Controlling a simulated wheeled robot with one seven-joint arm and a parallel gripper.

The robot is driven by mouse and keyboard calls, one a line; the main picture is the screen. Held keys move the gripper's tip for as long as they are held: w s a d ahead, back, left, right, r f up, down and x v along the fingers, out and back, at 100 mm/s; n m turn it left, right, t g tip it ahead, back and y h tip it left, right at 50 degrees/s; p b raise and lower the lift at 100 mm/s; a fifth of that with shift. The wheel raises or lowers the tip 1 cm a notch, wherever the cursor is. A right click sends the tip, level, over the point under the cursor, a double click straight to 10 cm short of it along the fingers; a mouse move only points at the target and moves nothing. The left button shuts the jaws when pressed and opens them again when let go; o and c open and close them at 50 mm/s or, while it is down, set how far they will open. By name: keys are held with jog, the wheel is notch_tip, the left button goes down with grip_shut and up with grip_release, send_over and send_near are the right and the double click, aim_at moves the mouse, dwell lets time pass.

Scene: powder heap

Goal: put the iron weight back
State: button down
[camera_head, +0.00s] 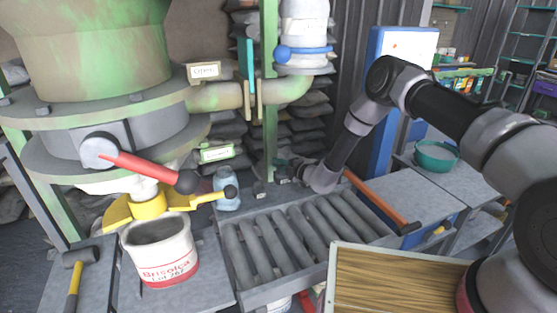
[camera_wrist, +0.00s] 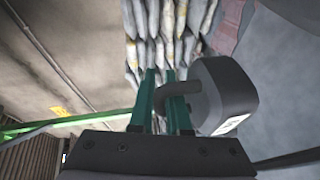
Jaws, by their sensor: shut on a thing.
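The iron weight (camera_wrist: 229,92) is a dark grey block with a rounded handle and a pale label, seen in the wrist view just right of the fingers. My gripper (camera_wrist: 161,82) has two green fingers close together, shut at the weight's handle. In the head view my gripper (camera_head: 281,163) is beyond the roller rack, near the green post. Two small dark pieces with pale labels (camera_head: 260,189) stand on the grey surface just below it. In the head view I cannot clearly make out the held weight against the wrist.
A blue jar (camera_head: 226,188) stands left of my gripper. The roller rack (camera_head: 291,238), a Brisolca bucket (camera_head: 161,250) and a valve with a red lever (camera_head: 145,170) are nearer. A green post (camera_head: 269,100) rises beside my gripper. Stacked grey bags (camera_head: 309,110) stand behind.

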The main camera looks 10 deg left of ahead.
aim_at(278, 172)
jog(key=shift+w+f, duration=0.1)
jog(key=shift+f, duration=1.75)
jog(key=shift+f, duration=0.1)
jog(key=c, duration=0.9)
grip_release()
jog(key=shift+f, duration=0.1)
